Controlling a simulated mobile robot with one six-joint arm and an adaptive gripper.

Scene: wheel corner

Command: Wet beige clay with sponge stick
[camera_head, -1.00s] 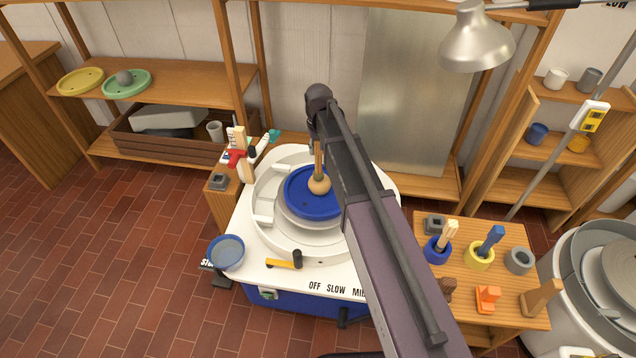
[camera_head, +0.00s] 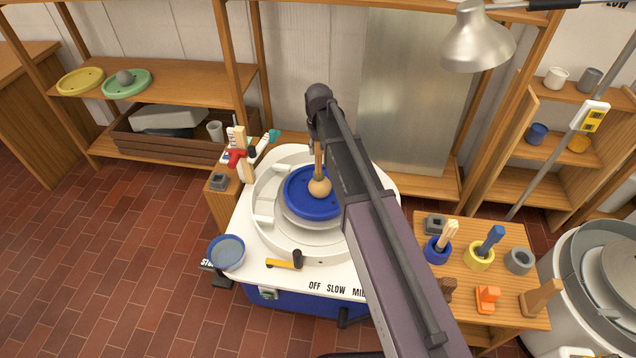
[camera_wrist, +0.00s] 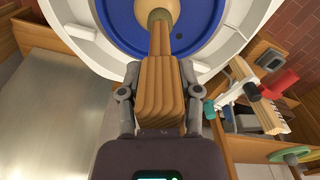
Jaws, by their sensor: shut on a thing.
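The sponge stick has a ribbed wooden handle (camera_wrist: 160,92), and my gripper (camera_wrist: 160,100) is shut on that handle in the wrist view. In the head view the stick (camera_head: 318,158) points down to a round tan lump (camera_head: 319,187) over the middle of the blue wheel disc (camera_head: 300,203). I cannot tell how much of this lump is sponge and how much is beige clay. In the wrist view the stick's far end meets a tan round shape (camera_wrist: 158,14) on the blue disc (camera_wrist: 190,32). My gripper's fingers are mostly hidden by my arm in the head view.
A blue water bowl (camera_head: 227,252) stands at the wheel table's front left corner. A side table at right holds a blue pot (camera_head: 438,250) and a yellow pot (camera_head: 480,257) with tools. Upright tools (camera_head: 243,155) stand at left.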

